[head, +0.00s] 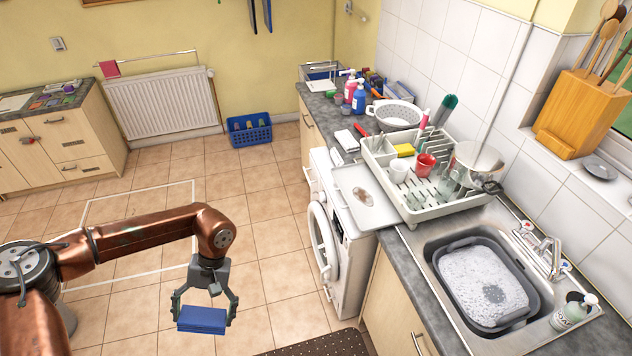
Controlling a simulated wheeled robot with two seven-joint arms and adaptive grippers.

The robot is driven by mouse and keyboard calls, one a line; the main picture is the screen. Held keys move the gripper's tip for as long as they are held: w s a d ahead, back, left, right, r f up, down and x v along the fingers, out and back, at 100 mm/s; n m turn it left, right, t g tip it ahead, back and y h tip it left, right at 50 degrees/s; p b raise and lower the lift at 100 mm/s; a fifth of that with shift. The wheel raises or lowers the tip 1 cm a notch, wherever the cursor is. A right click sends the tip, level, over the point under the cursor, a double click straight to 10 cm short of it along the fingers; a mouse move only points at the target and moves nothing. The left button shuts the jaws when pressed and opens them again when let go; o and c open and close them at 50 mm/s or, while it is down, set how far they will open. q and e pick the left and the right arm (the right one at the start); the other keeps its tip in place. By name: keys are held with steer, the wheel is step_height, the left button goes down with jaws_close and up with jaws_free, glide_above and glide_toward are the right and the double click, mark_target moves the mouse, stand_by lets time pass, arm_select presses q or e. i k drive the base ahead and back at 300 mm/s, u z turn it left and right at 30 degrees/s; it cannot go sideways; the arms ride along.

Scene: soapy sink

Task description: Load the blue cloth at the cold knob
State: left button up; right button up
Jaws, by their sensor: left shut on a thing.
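My left gripper (205,304) comes in from the left and hangs over the tiled floor, shut on the folded blue cloth (202,321). The cloth is a flat blue block between the fingertips, well left of the counter and the sink. The tap (546,256) stands behind the sink at the right. My right gripper is out of view.
The sink holds a grey basin (530,296) of foamy water, with a soap bottle (572,313) beside it. A crowded dish rack (432,212) stands beyond the sink. A washing machine (343,240) sits below the counter.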

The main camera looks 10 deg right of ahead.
mark_target(565, 263)
steer(key=k, duration=0.35)
steer(key=z, duration=0.7)
